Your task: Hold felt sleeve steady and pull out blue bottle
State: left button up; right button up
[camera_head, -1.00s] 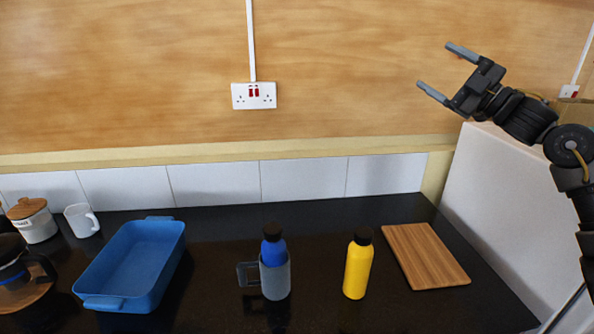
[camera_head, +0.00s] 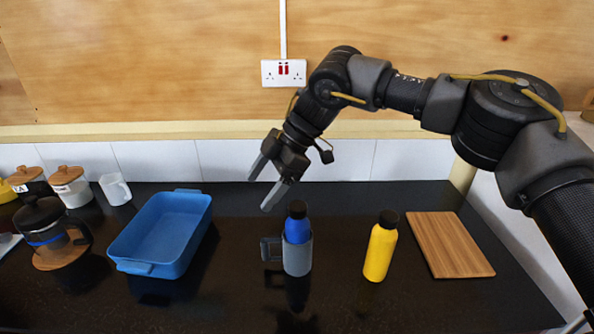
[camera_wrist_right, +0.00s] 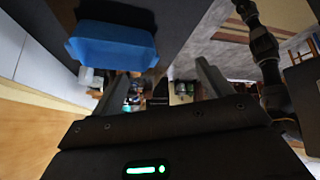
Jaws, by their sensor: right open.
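The blue bottle (camera_head: 298,228) with a black cap stands upright in the grey felt sleeve (camera_head: 297,257) on the dark counter. The sleeve has a loop handle on its left side. My right gripper (camera_head: 260,193) is open and empty, above and to the left of the bottle's cap, apart from it. Its two fingers also show in the right wrist view (camera_wrist_right: 158,80), with nothing between them. The bottle cannot be made out in the right wrist view. My left gripper is not in view.
A yellow bottle (camera_head: 380,247) stands to the right of the sleeve, with a wooden board (camera_head: 448,245) beyond it. A blue tray (camera_head: 118,257) lies to the left. A coffee press (camera_head: 45,228), jars and a white mug (camera_head: 114,189) stand at the far left.

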aim_at(298, 216)
jog(key=d+m+h, duration=0.1)
jog(key=d+h, duration=0.1)
jog(key=w+d+r+m+t+h, duration=0.1)
jog(key=d+m+h, duration=0.1)
jog(key=d+r+m+t+h, duration=0.1)
jog(key=d+m+h, duration=0.1)
jog(key=d+h, duration=0.1)
jog(key=shift+w, duration=0.2)
notch_tip(298, 216, down, 12)
dwell(0.3)
jog(key=c, duration=1.2)
jog(key=o, duration=1.2)
jog(key=shift+r, duration=4.05)
